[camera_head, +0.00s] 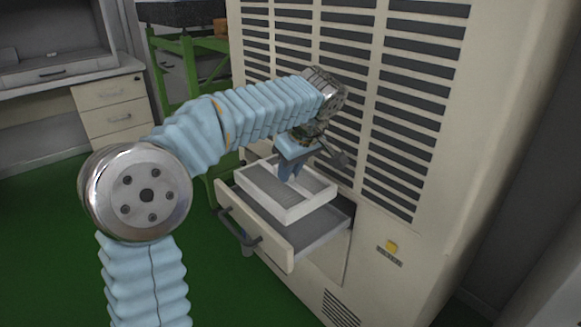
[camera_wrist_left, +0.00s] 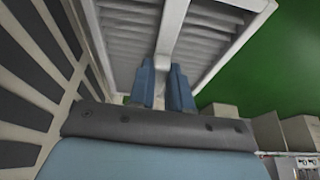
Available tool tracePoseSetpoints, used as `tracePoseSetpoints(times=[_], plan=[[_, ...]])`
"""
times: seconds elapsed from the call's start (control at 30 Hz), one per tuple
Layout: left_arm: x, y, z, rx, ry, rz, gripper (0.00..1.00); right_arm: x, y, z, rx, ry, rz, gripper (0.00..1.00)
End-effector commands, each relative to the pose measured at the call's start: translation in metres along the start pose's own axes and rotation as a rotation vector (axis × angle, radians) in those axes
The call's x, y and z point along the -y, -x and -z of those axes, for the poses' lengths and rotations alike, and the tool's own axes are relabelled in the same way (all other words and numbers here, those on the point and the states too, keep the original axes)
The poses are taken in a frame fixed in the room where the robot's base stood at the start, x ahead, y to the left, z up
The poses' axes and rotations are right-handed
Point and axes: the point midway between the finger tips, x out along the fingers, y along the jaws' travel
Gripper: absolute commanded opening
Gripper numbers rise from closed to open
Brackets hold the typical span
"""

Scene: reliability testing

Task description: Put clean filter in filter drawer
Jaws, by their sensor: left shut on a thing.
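The filter, a white rectangular frame with grey pleats (camera_head: 308,209), is over the open filter drawer (camera_head: 268,236) in the cabinet front, roughly in line with it. I cannot tell whether it touches the drawer. My left gripper (camera_head: 290,174) points down and its blue fingers are shut on the filter's middle bar. In the left wrist view the fingers (camera_wrist_left: 168,88) stand on either side of the white bar, with the pleated filter (camera_wrist_left: 122,50) spreading beyond them. The drawer floor is partly hidden under the filter. My right gripper is not in view.
The tall beige cabinet (camera_head: 390,210) with dark louvres stands close behind the drawer. A dark handle (camera_head: 238,228) is on the drawer front. A green frame (camera_head: 190,75) and a desk (camera_head: 70,72) are at the back left. The green floor is clear in front.

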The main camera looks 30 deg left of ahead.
Motion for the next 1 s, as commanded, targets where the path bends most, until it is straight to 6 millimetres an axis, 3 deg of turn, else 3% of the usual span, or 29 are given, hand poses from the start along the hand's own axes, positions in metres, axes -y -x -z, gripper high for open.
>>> tracePoseSetpoints(times=[0.6,1.0], plan=[[0.0,-0.056,-0.023,0.0,-0.001,0.0,0.0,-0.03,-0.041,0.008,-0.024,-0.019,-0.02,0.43],[0.0,-0.068,-0.028,0.0,0.0,-0.001,0.0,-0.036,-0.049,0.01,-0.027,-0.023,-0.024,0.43]])
